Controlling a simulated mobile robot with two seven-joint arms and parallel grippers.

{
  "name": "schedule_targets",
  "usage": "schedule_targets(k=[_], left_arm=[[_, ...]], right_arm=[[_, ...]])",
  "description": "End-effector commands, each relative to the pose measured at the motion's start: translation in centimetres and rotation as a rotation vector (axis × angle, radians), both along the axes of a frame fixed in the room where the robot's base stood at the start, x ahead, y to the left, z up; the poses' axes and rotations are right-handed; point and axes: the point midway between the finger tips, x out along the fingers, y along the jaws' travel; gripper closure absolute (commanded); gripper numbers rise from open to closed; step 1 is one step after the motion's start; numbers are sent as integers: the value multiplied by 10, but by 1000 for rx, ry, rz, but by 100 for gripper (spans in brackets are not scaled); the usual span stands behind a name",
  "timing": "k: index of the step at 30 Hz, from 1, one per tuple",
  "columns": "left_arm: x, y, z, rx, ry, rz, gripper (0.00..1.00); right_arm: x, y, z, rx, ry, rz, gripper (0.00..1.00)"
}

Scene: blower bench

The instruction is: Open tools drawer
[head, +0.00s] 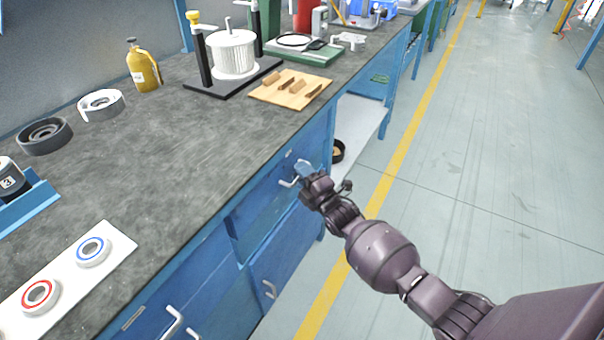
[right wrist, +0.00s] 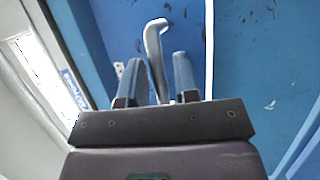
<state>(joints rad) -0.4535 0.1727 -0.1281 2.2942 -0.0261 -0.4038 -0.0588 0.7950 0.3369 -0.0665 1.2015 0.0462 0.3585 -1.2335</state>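A blue drawer front (head: 270,196) sits under the bench top, with a pale metal bar handle (head: 289,183). I cannot read a label that names it as the tools drawer. My right gripper (head: 302,170) is at this handle, at the right end of the bench front. In the right wrist view, the fingers of my right gripper (right wrist: 156,82) are open, one on each side of the handle (right wrist: 156,55). I cannot tell whether either finger touches it. The drawer front (right wrist: 185,30) fills the background there. My left gripper is not in view.
Other drawers with handles (head: 172,322) and a lower door handle (head: 270,289) line the bench front. The grey bench top (head: 170,160) holds a yellow bottle (head: 144,66), a white filter (head: 233,54) and a wooden board (head: 291,89). The floor at right is clear.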

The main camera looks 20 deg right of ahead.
Motion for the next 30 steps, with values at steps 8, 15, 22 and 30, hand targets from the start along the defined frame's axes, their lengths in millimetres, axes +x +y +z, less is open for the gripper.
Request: schedule_targets(k=[8, 15, 22, 30], left_arm=[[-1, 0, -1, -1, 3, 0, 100], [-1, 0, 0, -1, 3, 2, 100], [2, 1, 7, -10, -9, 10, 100], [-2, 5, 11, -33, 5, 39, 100]], right_arm=[[0, 0, 0, 0, 0, 0, 100], [-2, -1, 0, 0, 0, 0, 100], [-19, -15, 3, -3, -2, -1, 100], [-68, -54, 6, -3, -4, -2, 100]])
